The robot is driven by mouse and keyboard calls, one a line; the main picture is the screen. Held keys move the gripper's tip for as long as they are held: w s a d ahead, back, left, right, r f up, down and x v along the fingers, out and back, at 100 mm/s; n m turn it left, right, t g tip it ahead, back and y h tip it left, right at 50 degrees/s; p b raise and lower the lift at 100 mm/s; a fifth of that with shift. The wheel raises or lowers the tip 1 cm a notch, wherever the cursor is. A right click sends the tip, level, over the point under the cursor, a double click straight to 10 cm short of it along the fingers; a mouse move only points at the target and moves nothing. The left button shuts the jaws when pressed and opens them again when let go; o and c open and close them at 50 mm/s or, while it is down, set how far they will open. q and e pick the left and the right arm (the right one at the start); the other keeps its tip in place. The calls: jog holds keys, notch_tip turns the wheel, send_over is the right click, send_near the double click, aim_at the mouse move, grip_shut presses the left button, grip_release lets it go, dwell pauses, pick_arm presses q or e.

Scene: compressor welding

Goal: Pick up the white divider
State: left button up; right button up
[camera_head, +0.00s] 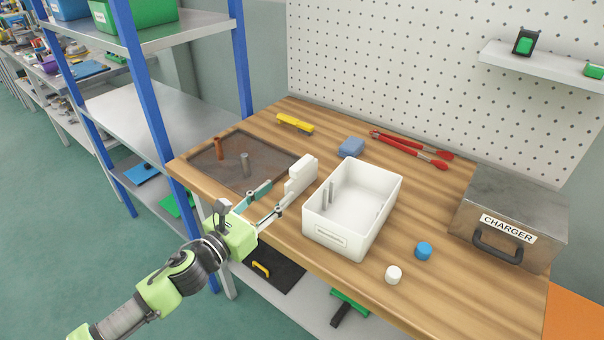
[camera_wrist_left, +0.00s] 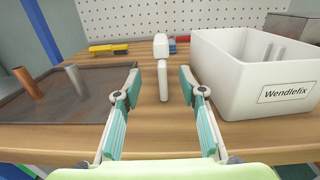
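The white divider (camera_head: 300,175) is a thin, pale upright piece on the wooden table, left of the white bin (camera_head: 335,243). In the left wrist view the divider (camera_wrist_left: 163,75) shows edge-on in the gap between my fingers, with space visible on both sides. My left gripper (camera_head: 277,194) is open and empty at the table's front edge, pointing at the divider. Its teal fingers also show in the left wrist view (camera_wrist_left: 160,84). Whether the fingertips reach past the divider's near edge is hard to tell. My right gripper is not in view.
A dark mat (camera_head: 222,172) with a copper and a grey cylinder lies left. Behind are a yellow tool (camera_head: 295,123), a blue block (camera_head: 351,147) and red pliers (camera_head: 410,148). A blue cap (camera_head: 424,251), a white cap (camera_head: 393,274) and a charger box (camera_head: 540,212) are right.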

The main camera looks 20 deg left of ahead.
aim_at(286, 183)
pick_arm(q)
jog(key=x, duration=0.4)
jog(key=shift+w+d, duration=0.15)
jog(key=shift+w, duration=0.1)
jog(key=x, duration=0.4)
jog(key=shift+w+d+f, duration=0.1)
jog(key=shift+d+f, duration=0.1)
jog(key=shift+w+d, duration=0.1)
jog(key=shift+w, duration=0.25)
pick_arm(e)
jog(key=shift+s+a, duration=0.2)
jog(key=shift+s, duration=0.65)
pick_arm(q)
grip_shut()
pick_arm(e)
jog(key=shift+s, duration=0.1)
